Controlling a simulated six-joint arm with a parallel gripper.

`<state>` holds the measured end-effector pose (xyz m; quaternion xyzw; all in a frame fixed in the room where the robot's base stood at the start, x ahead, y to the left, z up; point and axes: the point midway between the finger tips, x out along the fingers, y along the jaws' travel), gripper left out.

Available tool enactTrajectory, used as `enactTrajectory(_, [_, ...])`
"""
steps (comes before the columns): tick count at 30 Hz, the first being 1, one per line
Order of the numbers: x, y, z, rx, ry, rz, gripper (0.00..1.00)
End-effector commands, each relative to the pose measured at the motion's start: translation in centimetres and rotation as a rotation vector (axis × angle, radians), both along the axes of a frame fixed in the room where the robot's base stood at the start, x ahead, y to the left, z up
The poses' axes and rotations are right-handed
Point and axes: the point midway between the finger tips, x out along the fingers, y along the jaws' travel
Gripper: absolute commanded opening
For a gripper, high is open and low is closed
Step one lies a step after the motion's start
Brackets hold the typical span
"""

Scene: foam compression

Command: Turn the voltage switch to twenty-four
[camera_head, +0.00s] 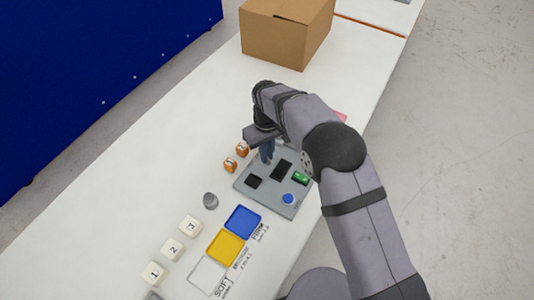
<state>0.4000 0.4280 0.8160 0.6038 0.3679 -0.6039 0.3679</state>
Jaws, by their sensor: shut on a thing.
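A grey control panel (271,192) lies on the white table, partly under my arm. It carries a dark square part (254,182), a black rectangular part (282,170), a green part (301,178) and a round blue button (288,199). My gripper (266,158) points down at the far left part of the panel, with its fingers close together. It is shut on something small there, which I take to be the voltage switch. The fingers hide the switch, so its setting cannot be read.
Two orange pieces (236,157) stand left of the panel, and a grey cylinder (210,200) stands nearer. White numbered blocks (172,249) line the left. Blue (243,221), yellow (225,246) and white (207,274) trays lie in front. A cardboard box (284,35) stands at the back.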

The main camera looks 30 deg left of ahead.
Motion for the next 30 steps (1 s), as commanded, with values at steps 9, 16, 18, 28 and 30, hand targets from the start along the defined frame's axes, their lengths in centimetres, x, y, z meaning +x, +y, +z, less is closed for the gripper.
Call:
enactTrajectory(9, [-0.08, 0.11, 0.05, 0.002, -0.001, -0.29, 0.0])
enactTrajectory(16, [-0.12, 0.16, 0.09, 0.002, -0.001, -0.455, 0.0])
enactTrajectory(18, [-0.12, 0.18, 0.1, 0.002, -0.001, -0.492, 0.0])
enactTrajectory(28, [-0.13, 0.21, 0.13, 0.002, -0.001, -0.581, 0.0])
enactTrajectory(30, [-0.12, 0.22, 0.13, 0.002, -0.001, -0.586, 0.0])
